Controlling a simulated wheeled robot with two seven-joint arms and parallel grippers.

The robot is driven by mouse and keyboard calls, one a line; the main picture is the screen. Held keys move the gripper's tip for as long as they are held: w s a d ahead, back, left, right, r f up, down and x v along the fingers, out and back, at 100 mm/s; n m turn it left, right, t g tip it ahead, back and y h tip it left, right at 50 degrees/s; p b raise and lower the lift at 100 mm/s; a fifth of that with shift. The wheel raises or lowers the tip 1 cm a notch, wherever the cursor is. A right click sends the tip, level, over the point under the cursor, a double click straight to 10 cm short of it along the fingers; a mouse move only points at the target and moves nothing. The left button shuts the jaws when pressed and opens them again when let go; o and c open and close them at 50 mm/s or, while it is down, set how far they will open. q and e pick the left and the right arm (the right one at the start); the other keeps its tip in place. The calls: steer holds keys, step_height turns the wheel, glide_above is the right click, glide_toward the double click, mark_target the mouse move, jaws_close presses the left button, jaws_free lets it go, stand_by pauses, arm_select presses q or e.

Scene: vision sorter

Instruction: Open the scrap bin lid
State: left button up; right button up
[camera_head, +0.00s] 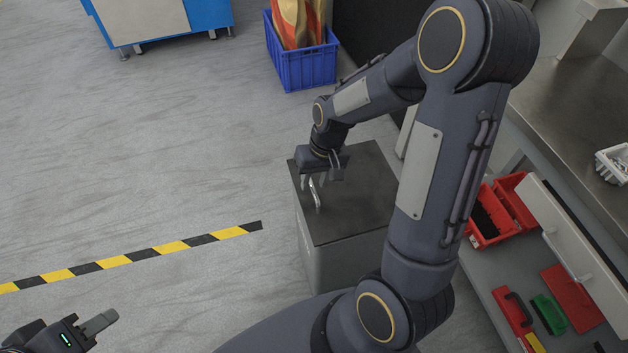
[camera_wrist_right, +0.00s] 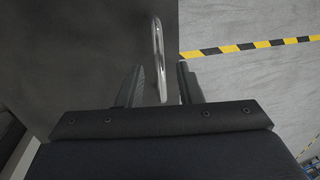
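The scrap bin (camera_head: 318,255) is a grey box on the floor with a flat dark lid (camera_head: 362,205), which lies closed on top. A shiny metal handle (camera_head: 315,192) stands on the lid near its left edge. My right gripper (camera_head: 322,180) is over the lid at the handle. In the right wrist view the handle (camera_wrist_right: 158,60) runs between the two fingers (camera_wrist_right: 163,85), which are apart, with a gap visible on each side. My left gripper (camera_head: 98,322) is at the bottom left, far from the bin; its finger opening does not show clearly.
A blue crate (camera_head: 305,68) stands behind the bin. A workbench (camera_head: 575,110) with red bins (camera_head: 490,222) and tools on a lower shelf is at the right. A yellow-black floor stripe (camera_head: 135,256) crosses open floor on the left.

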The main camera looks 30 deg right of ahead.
steer(key=shift+f, duration=0.2)
steer(key=shift+c, duration=0.3)
jaws_close()
steer(key=shift+r, duration=0.1)
